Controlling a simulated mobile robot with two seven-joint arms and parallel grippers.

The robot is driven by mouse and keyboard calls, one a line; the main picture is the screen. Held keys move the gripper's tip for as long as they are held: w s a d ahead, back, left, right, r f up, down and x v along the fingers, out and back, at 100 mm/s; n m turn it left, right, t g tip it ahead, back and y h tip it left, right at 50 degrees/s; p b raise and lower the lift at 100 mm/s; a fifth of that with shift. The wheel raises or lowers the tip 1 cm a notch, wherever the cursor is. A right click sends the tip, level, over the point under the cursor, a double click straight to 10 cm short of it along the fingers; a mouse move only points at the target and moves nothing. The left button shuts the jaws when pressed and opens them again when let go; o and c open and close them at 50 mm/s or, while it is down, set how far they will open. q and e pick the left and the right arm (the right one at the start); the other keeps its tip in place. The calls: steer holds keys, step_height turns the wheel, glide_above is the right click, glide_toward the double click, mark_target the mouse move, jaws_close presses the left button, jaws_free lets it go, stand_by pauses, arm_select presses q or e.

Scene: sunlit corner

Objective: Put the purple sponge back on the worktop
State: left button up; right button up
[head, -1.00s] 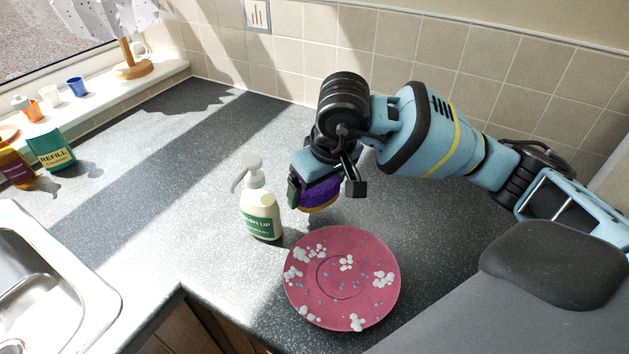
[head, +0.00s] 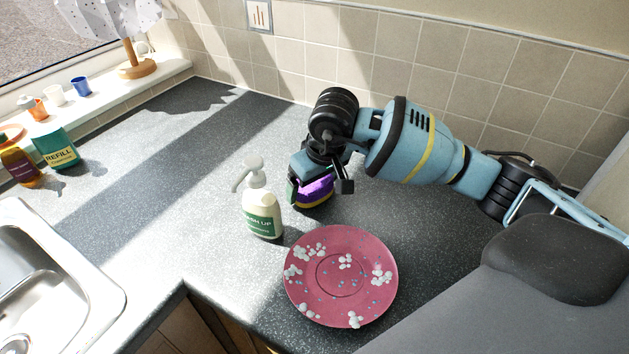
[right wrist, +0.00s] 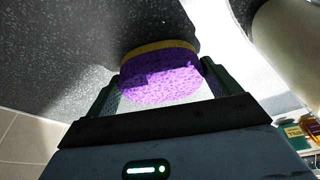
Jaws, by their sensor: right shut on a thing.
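The purple sponge (head: 313,191) has a yellow layer on its lower side. My right gripper (head: 318,188) is shut on it, just behind and to the right of the pump bottle in the head view. In the right wrist view the sponge (right wrist: 160,75) sits between both fingers, with its yellow edge close to the dark worktop (right wrist: 70,50). I cannot tell for sure whether it touches the surface. The grey speckled worktop (head: 190,200) also shows in the head view. My left gripper is not in view.
A white pump bottle (head: 262,212) stands close to the left of the gripper. A pink plate (head: 340,290) with foam blobs lies in front. The sink (head: 60,270) is at the left. A refill carton (head: 57,147) and an amber bottle (head: 18,163) stand far left. The worktop behind is clear.

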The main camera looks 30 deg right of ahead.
steer(key=shift+f, duration=0.2)
steer(key=o, duration=0.7)
steer(key=shift+c, duration=0.2)
steer(key=shift+r, duration=0.5)
steer(key=v, duration=1.1)
steer(key=shift+s+r, duration=0.2)
